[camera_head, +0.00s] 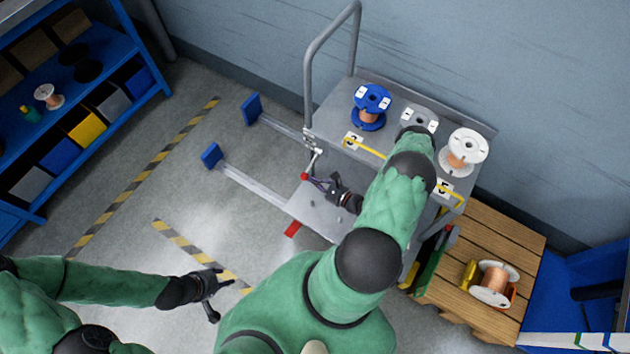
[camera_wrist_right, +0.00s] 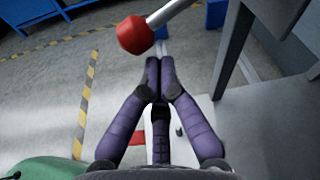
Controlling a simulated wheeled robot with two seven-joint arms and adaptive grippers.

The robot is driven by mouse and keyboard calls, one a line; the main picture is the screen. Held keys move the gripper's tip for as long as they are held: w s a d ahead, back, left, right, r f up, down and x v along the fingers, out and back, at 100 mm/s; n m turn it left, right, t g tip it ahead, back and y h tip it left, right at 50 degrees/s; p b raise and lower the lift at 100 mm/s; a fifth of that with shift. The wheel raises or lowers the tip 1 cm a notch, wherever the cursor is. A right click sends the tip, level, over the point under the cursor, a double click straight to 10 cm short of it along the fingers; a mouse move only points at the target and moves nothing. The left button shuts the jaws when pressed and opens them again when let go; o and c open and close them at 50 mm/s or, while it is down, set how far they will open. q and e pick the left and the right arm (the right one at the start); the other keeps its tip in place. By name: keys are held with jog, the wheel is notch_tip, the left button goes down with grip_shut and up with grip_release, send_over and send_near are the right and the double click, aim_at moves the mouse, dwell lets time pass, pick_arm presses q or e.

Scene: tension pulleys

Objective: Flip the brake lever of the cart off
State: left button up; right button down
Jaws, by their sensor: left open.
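The cart (camera_head: 320,215) is a grey metal trolley with an upright handle. Its brake lever (camera_head: 315,160) is a short metal rod with a red knob, at the cart's left side. In the right wrist view the red knob (camera_wrist_right: 135,35) is large, just beyond and left of the fingertips. My right gripper (camera_head: 325,184) is beside the knob, with its purple fingers (camera_wrist_right: 160,78) pointing toward it and close together; nothing shows between them. My left gripper (camera_head: 212,288) is open and empty, low over the floor, away from the cart.
The cart's upper deck carries a blue spool (camera_head: 371,104), a grey spool (camera_head: 420,117) and a white spool (camera_head: 464,152). My right arm covers part of the cart. A wooden pallet (camera_head: 480,250) stands right of it, a blue shelf (camera_head: 130,90) at left.

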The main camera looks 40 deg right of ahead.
jog(key=shift+a+r+m+y+p, duration=0.3)
jog(key=shift+r+m, duration=0.1)
jog(key=shift+r, duration=0.1)
notch_tip(320, 180, up, 10)
jog(key=a+m+y+p, duration=0.1)
jog(key=m+y+p, duration=0.1)
jog(key=m+p, duration=0.3)
jog(key=shift+s+m+g+y, duration=0.2)
jog(key=shift+m+g+y, duration=0.15)
jog(key=shift+m, duration=1.05)
jog(key=shift+r, duration=0.2)
jog(key=shift+f, duration=0.1)
